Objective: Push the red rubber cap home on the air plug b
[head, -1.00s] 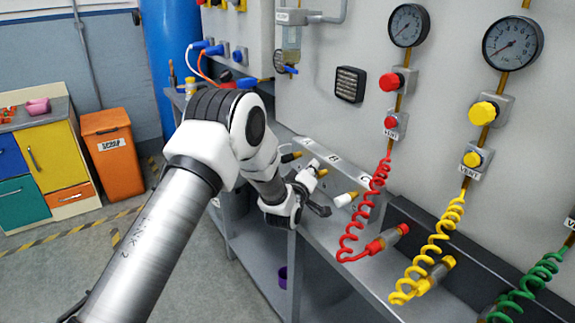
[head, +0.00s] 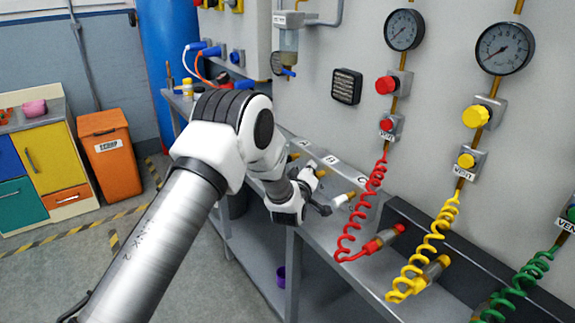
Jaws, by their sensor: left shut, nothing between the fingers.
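A rail with labels A, B and C (head: 345,171) carries short brass-coloured plugs along the bench. Air plug b (head: 320,173) is the middle one, under the label B. A white part stands at its front, partly against my gripper. I cannot make out a red rubber cap on it; the arm and gripper hide part of this area. My left gripper (head: 322,209) is shut and empty, its dark fingers just below and in front of plug b. I cannot tell whether it touches the plug. My right gripper is not in view.
Plug C (head: 341,200) stands close to the right of my fingers. Coiled red (head: 347,226) and yellow (head: 431,240) hoses hang farther right, their ends on the bench. The wall panel (head: 300,105) rises behind. Open floor lies left.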

